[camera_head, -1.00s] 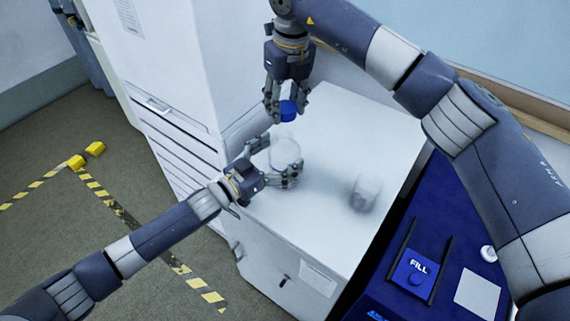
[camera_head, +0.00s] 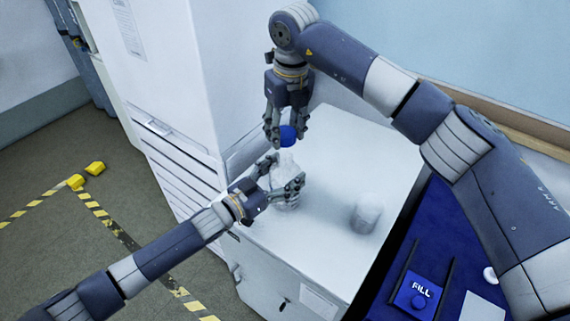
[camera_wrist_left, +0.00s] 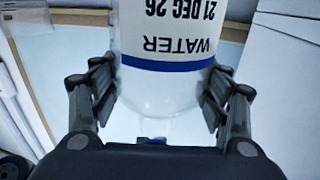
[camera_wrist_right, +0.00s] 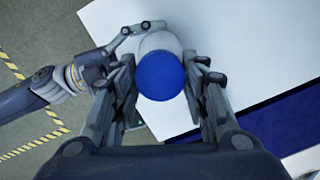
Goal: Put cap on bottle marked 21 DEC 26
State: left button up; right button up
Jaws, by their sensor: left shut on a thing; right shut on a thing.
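A clear bottle (camera_head: 287,178) stands at the white cabinet top, and my left gripper (camera_head: 283,187) is shut around its body. In the left wrist view its label (camera_wrist_left: 178,22) reads "WATER" and "21 DEC 26", upside down, above a blue band. My right gripper (camera_head: 287,131) points down over the bottle, shut on a blue cap (camera_head: 288,136). In the right wrist view the cap (camera_wrist_right: 160,76) sits between the fingers, with the pale bottle (camera_wrist_right: 160,43) partly hidden behind it.
A blue surface with a "FILL" pad (camera_head: 417,292) lies at lower right. A tall white cabinet (camera_head: 185,75) rises behind on the left.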

aim_at(285, 156)
jog(key=shift+f, duration=2.05)
jog(key=shift+f, duration=0.9)
jog(key=shift+f, duration=0.55)
